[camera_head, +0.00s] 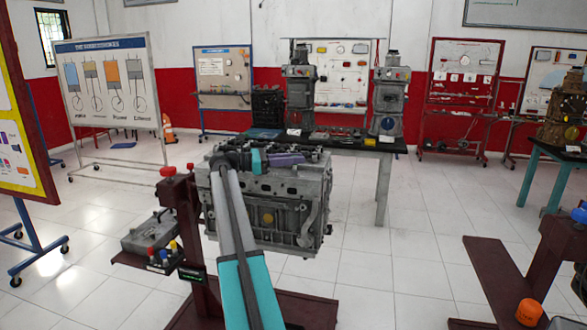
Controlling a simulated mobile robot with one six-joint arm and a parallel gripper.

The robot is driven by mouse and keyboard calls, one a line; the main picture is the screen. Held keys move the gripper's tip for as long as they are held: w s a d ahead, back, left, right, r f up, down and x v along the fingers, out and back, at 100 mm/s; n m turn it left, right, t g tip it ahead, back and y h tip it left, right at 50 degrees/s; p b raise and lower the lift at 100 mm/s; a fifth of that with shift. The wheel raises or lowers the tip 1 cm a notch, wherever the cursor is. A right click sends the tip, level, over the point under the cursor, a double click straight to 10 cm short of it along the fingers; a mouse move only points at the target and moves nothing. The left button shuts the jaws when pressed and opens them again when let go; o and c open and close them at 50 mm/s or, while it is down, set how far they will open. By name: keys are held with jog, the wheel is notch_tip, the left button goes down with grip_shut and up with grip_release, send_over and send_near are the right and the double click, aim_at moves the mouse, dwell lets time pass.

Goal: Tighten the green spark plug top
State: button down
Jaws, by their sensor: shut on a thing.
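The grey engine block (285,195) sits on a dark red stand in the middle of the view. My arm reaches up from the bottom and bends right over the engine's top. My gripper (302,157) is at the end of the purple wrist part, low over the top of the engine. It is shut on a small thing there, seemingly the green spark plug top. That top is hidden or too small to make out. The other plug tops cannot be told apart among the dark parts on the engine.
A red post with a red knob (167,171) stands left of the engine. A side tray (132,260) holds a grey part and small coloured items. A table (385,146) with engine models stands behind. Another dark red stand (495,275) is at right. White floor between is clear.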

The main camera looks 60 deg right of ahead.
jog(key=shift+d+f+m+g+y+b, duration=0.1)
jog(key=shift+f+m+g+y+b, duration=0.1)
jog(key=shift+m+g+y+b, duration=0.85)
jog(key=shift+b, duration=0.4)
jog(key=shift+s+r+m+y, duration=0.1)
jog(key=shift+m+y, duration=0.15)
jog(key=shift+y, duration=0.3)
jog(key=c, duration=1.6)
grip_release()
jog(key=shift+b, duration=0.3)
